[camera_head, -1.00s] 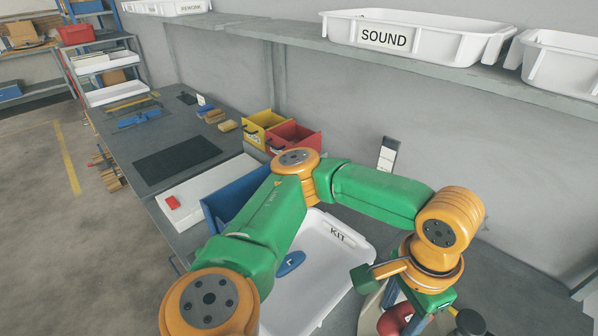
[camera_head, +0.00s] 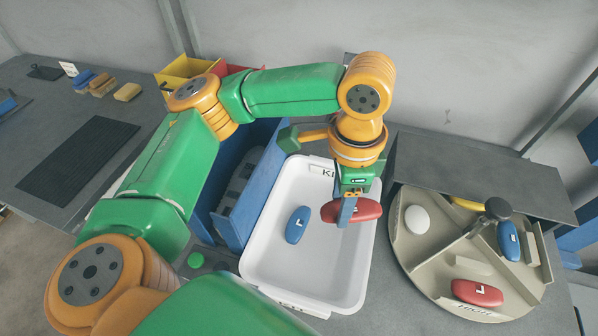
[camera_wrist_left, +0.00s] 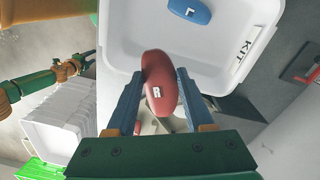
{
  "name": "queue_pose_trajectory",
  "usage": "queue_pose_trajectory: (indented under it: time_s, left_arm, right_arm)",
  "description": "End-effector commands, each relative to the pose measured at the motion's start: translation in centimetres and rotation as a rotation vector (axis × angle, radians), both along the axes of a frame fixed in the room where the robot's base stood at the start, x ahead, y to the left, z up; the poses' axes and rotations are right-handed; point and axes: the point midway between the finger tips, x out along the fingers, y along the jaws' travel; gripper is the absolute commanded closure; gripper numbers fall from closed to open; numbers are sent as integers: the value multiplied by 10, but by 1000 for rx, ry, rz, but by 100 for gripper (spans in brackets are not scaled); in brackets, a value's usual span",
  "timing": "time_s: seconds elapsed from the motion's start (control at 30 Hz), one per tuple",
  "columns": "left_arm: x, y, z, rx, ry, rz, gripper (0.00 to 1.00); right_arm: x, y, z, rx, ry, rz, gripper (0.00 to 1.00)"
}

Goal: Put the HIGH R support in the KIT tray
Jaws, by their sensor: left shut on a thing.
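My left gripper (camera_head: 346,212) is shut on a red support (camera_head: 368,210). In the left wrist view this support (camera_wrist_left: 158,80) bears a white R and sits between the two blue fingers. It is held up in the air; in the head view it overlaps the right part of the white KIT tray (camera_head: 262,262). The tray's rim also shows in the left wrist view (camera_wrist_left: 108,40). A blue support marked L (camera_head: 297,225) lies in the tray. A green and orange arm (camera_wrist_left: 40,80) at the left of the wrist view is too small to show its gripper state.
A round beige carousel (camera_head: 420,262) stands right of the tray. It carries a red L support (camera_head: 477,292) by a HIGH label, a blue support (camera_head: 508,240) and a white oval piece (camera_head: 417,219). A blue bin (camera_head: 262,205) stands just left of the tray.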

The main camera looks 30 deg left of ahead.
Motion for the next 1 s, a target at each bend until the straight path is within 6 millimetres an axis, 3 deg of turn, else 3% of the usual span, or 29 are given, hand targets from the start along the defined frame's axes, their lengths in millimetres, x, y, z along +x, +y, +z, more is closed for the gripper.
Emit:
queue_pose_trajectory:
  time_s: [0.27, 0.6, 0.7, 0.87, 1.0]
  left_arm:
    - [2, -36, -21, 1, -3, -599, 99]
    - [-10, -97, -50, 4, -8, -1641, 99]
    - [-15, -108, -53, 3, -9, -1851, 99]
    - [-11, -104, -59, 3, -9, -1982, 99]
    - [14, -68, -77, 0, -6, -1979, 99]
  right_arm:
    - [0, -3, -32, -5, 0, 1, 50]
    - [0, -4, -77, -6, 0, 0, 50]
    - [0, -4, -84, -5, -1, 1, 50]
    - [1, -3, -86, -3, -1, 0, 50]
    - [1, -1, -85, -1, -1, -1, 50]
